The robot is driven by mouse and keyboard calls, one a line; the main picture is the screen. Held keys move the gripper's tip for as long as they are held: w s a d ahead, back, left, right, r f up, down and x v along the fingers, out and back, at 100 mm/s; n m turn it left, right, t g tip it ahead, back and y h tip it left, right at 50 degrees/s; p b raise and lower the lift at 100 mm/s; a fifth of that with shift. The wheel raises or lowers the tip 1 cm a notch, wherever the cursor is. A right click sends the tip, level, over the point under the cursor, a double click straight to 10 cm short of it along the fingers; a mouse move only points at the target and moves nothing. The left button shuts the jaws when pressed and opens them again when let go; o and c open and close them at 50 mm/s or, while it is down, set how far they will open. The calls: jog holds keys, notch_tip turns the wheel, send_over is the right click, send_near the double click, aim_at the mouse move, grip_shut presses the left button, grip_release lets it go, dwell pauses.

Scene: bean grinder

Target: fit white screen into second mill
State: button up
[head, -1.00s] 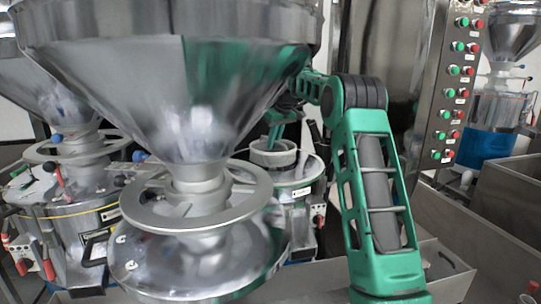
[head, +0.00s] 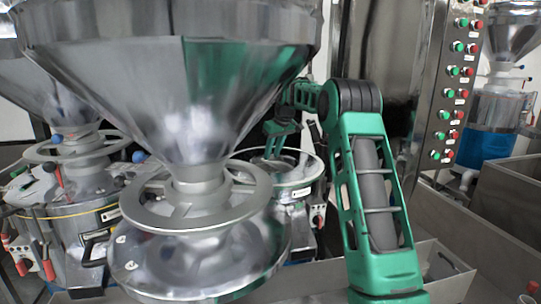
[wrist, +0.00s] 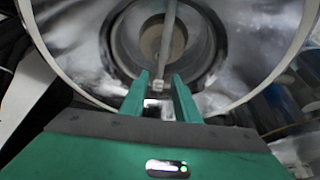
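The mill behind the front hopper, which I take to be the second mill (head: 297,191), has its round top partly hidden by that hopper's ring. My gripper (head: 274,152) is low over its opening in the head view. In the wrist view my green fingers (wrist: 160,80) point into the round opening, a small gap between their tips. A grey ring with a pale middle, perhaps the white screen (wrist: 153,39), lies inside. A grey rod (wrist: 170,25) crosses it and ends in a small light block near the fingertips. Whether the fingers grip anything is unclear.
A large steel hopper (head: 170,95) with a ring below it (head: 150,218) stands close in front, left of my arm. Another mill (head: 70,215) stands at the left. A button panel (head: 455,90) rises at the right. Low metal troughs (head: 440,262) lie at the lower right.

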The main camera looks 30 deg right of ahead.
jog(key=shift+r, duration=0.1)
jog(key=v, duration=1.2)
jog(key=shift+s, duration=0.15)
